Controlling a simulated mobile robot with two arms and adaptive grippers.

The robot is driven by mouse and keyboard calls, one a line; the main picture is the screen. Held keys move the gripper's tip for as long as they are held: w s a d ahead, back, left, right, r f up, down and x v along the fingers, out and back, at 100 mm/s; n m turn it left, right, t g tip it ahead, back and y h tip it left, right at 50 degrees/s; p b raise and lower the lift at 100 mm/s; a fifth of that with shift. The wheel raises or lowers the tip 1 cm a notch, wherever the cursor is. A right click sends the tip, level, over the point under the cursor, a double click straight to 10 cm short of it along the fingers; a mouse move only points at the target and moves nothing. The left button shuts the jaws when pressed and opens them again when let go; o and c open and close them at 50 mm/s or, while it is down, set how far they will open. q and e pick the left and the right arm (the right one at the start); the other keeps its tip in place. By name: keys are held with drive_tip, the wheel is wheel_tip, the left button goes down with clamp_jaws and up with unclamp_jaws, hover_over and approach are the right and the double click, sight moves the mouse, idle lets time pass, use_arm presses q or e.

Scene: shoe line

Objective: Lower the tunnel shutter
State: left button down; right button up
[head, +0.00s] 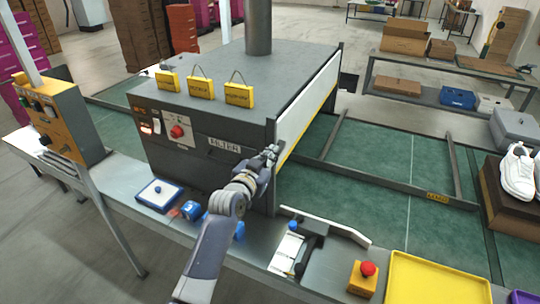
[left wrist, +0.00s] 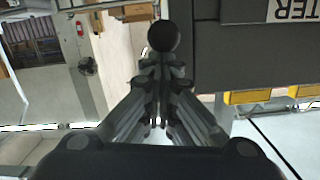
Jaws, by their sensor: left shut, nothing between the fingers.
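The tunnel is a grey box (head: 205,85) on the line, with a plate lettered like HEATER (head: 224,144). Its shutter (head: 308,100) is a white panel with a yellow lower edge, on the tunnel's right face. My left gripper (head: 271,153) is at the near lower corner of the shutter; I cannot tell if it touches. In the left wrist view my left gripper (left wrist: 160,62) is shut with nothing between its fingers. A black ball knob (left wrist: 163,37) shows just at its fingertips; what it is fixed to is hidden. My right gripper is not in view.
A green belt bed (head: 360,205) with grey rails runs right of the tunnel. In front are a yellow tray (head: 437,280), a red button box (head: 364,278) and a black-and-grey fixture (head: 310,240). White shoes (head: 518,172) stand on a brown box at right.

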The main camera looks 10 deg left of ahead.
use_arm(q)
wheel_tip(320, 180, down, 20)
drive_tip(key=b, duration=1.2)
drive_tip(key=shift+f+b, duration=0.15)
drive_tip(key=shift+b, duration=0.15)
